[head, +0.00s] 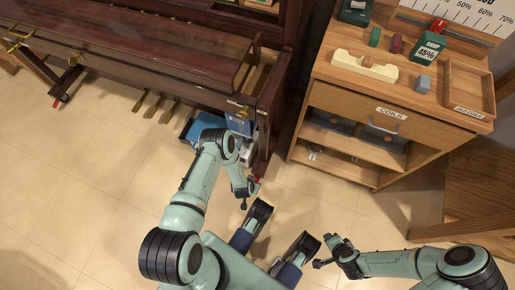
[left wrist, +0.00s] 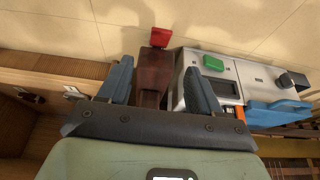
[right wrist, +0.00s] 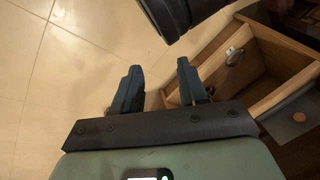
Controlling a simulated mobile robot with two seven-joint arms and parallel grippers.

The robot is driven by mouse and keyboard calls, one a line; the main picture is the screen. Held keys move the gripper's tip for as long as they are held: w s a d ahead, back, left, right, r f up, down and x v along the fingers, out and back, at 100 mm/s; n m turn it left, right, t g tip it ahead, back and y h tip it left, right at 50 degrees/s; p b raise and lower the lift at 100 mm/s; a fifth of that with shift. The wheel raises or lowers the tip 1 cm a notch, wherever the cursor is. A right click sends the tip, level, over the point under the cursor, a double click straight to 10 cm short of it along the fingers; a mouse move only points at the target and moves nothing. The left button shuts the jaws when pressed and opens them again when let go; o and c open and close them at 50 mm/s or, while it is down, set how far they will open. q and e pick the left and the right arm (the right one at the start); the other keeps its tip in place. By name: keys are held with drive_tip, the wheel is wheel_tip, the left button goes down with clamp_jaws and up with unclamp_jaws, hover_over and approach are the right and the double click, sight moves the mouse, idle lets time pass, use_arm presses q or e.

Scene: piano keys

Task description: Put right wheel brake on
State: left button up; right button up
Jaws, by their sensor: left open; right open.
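The right wheel brake is a small red tab (left wrist: 161,37) at the foot of the brown piano leg (left wrist: 153,75). In the head view the red tab (head: 257,179) shows near the foot of the piano's right end. My left gripper (head: 250,193) is open and empty. In the left wrist view its two blue fingers (left wrist: 158,85) stand apart on either side of the leg in the picture, and the tab shows beyond their tips. Contact cannot be told. My right gripper (head: 322,252) is open and empty, above the floor near my base.
A silver device (left wrist: 212,75) with a green button stands close beside the leg, with a blue tray (head: 203,127) to its left. A wooden cabinet (head: 345,103) labelled COILS stands right of the piano. Tiled floor (head: 100,190) is clear at left.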

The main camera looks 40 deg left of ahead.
sight(256, 180)
use_arm(q)
drive_tip(key=b+x, duration=0.5)
drive_tip(key=x, duration=0.5)
drive_tip(key=shift+w+f, duration=0.1)
drive_tip(key=shift+f, duration=0.3)
drive_tip(key=shift+w+f, duration=0.15)
drive_tip(key=shift+f, duration=0.3)
use_arm(e)
drive_tip(key=s+d+f+g, duration=0.1)
drive_tip(key=s+f+g, duration=0.2)
drive_tip(key=s+f, duration=0.5)
drive_tip(key=shift+s+d+f+m+g, duration=0.3)
drive_tip(key=shift+s+d+g, duration=0.1)
drive_tip(key=shift+s, duration=0.65)
